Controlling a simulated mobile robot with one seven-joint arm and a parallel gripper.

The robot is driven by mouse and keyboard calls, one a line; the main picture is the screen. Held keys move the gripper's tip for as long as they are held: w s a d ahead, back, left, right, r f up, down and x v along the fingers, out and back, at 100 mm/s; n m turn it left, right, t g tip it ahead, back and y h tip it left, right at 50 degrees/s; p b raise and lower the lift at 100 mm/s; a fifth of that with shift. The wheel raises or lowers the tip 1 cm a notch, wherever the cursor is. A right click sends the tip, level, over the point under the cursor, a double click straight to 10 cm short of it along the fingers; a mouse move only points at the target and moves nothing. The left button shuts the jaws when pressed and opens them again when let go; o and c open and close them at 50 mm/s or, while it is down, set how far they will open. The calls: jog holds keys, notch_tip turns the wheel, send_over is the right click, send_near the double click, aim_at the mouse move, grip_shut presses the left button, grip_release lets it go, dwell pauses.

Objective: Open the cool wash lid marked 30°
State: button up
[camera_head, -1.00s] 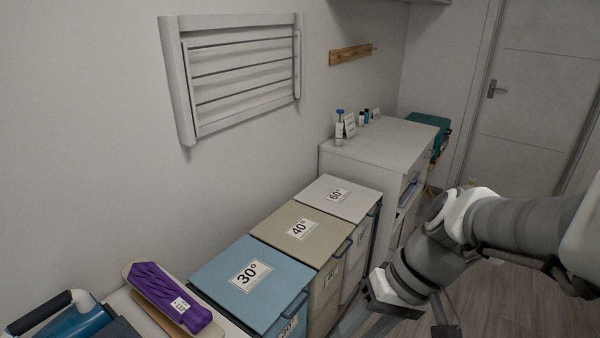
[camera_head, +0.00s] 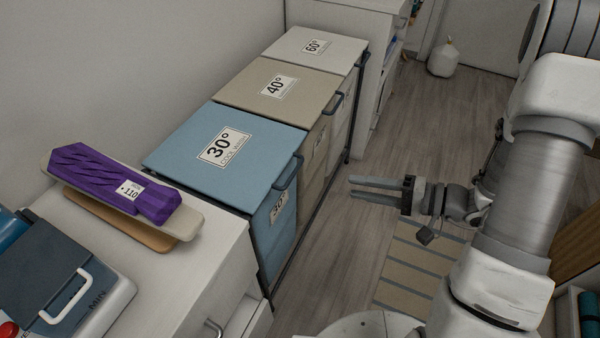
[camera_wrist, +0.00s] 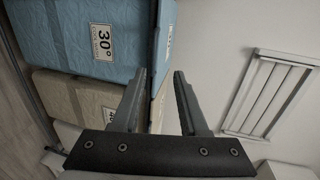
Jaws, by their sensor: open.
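The blue lid marked 30° (camera_head: 225,148) lies closed on the blue hamper (camera_head: 276,222) in the head view. A handle (camera_head: 288,172) is at its right front edge. In the wrist view the blue hamper front (camera_wrist: 85,35) with its 30° label fills the upper left, and a strip of the lid (camera_wrist: 165,40) shows beside it. My gripper (camera_head: 350,187) is open and empty, to the right of the hamper and apart from it, fingers pointing left towards it. Its two fingers also show in the wrist view (camera_wrist: 160,75).
The 40° lid (camera_head: 278,87) and 60° lid (camera_head: 314,48) are closed behind. A striped mat (camera_head: 420,265) lies on the floor. Floor before the hampers is clear.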

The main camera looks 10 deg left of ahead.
aim_at(293, 173)
jog(key=shift+m+t, duration=0.3)
jog(key=shift+t, duration=0.1)
jog(key=b+x, duration=0.1)
jog(key=x, duration=0.4)
jog(key=f+b+x, duration=0.1)
jog(key=x, duration=1.1)
jog(key=shift+w+d+f+b, duration=0.15)
jog(key=shift+w+f+b, duration=0.25)
grip_shut()
